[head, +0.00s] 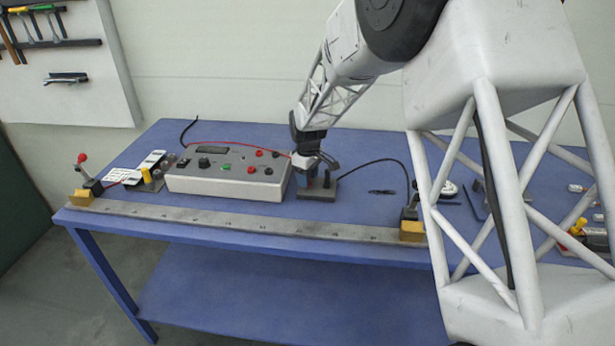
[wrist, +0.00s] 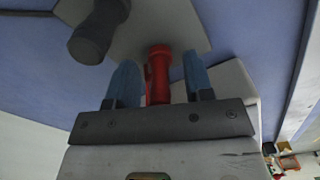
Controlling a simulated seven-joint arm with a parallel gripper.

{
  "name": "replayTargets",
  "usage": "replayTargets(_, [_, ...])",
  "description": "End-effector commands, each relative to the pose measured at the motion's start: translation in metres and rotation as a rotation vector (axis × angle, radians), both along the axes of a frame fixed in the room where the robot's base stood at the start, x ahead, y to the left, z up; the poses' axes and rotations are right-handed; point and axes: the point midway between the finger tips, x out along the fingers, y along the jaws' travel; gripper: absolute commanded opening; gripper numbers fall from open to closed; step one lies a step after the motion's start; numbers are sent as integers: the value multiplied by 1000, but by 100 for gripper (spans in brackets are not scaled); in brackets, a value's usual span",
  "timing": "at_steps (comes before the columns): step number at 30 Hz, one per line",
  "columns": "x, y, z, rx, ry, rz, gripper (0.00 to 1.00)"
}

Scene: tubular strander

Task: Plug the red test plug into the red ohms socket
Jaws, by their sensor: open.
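The red test plug (wrist: 158,62) stands in a grey holder block, which shows at the bench in the head view (head: 317,194). My gripper (wrist: 160,80) is open, with one blue finger on each side of the plug and a visible gap at each side. In the head view my gripper (head: 312,176) is low over the holder and hides the plug. The grey meter box (head: 225,185) stands just left of it. On its top are red sockets (head: 259,153), with another red one nearer the front (head: 252,170). I cannot read which is the ohms socket.
A black plug (wrist: 92,38) stands beside the red one, its black lead (head: 375,161) arching right. A red lead (head: 240,146) runs behind the box. A long metal bar (head: 240,220) lies along the bench's front edge, with yellow blocks at its ends.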

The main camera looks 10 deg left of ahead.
Motion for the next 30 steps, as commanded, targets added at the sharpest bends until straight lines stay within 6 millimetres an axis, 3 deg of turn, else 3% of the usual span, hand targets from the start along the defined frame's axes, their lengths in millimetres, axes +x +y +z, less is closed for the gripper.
replayTargets(14, [0, 0, 0, 0, 0, 0, 46])
replayTargets(23, [0, 0, 0, 0, 0, 0, 0])
replayTargets(30, [0, 0, 0, 0, 0, 0, 0])
